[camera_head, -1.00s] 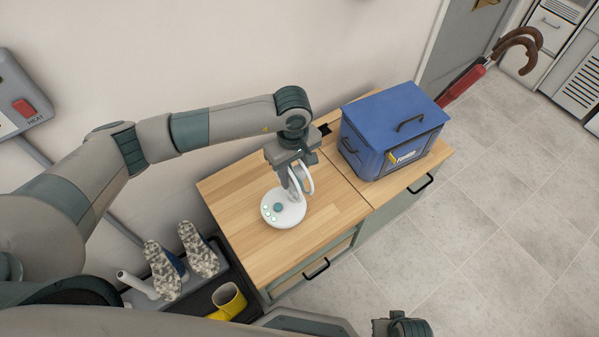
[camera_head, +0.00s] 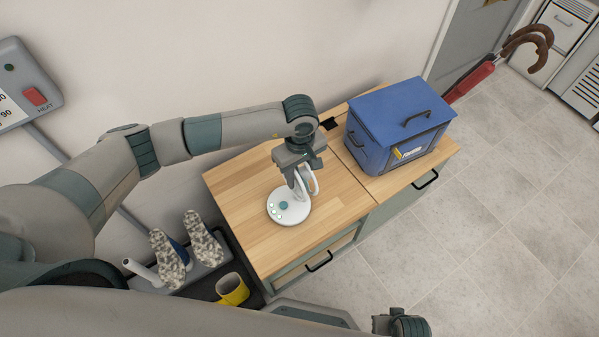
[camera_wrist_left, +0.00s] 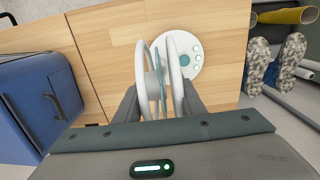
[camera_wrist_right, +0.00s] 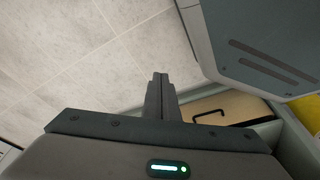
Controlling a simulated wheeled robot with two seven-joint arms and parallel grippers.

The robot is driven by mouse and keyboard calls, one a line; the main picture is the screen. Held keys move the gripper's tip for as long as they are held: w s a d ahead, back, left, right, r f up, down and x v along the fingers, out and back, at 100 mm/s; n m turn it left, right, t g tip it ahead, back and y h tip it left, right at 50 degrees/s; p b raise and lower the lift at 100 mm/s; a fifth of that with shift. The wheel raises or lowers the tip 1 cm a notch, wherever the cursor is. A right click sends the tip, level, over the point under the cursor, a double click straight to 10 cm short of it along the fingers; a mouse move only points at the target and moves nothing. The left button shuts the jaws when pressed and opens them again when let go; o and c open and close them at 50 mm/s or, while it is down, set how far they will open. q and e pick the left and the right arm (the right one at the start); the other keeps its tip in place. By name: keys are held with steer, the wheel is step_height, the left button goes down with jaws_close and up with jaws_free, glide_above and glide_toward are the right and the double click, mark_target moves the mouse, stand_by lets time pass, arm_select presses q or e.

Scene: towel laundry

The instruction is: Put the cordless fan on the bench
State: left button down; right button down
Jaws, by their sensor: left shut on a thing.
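The cordless fan (camera_head: 290,207) is white, with a round base bearing a teal button and small lights. It is upright over the left part of the wooden bench top (camera_head: 240,190). I cannot tell whether its base touches the wood. My left gripper (camera_head: 301,178) is shut on the fan from above. In the left wrist view, the fan's ring-shaped head (camera_wrist_left: 163,75) is between the fingers, with the base (camera_wrist_left: 183,58) beyond it. My right gripper (camera_wrist_right: 160,85) is shut and empty, over the floor beside the bench.
A blue box (camera_head: 395,125) with a black handle stands on the bench's right part. Bare wood surrounds the fan. The tiled floor at right is clear.

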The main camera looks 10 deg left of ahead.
steer(key=shift+w+r, duration=0.1)
steer(key=shift+r, duration=0.05)
arm_select(q)
steer(key=c, duration=1.2)
jaws_free()
steer(key=shift+f, duration=0.1)
steer(key=shift+o, duration=0.2)
arm_select(e)
steer(key=shift+r, duration=0.25)
arm_select(q)
steer(key=shift+r, duration=0.2)
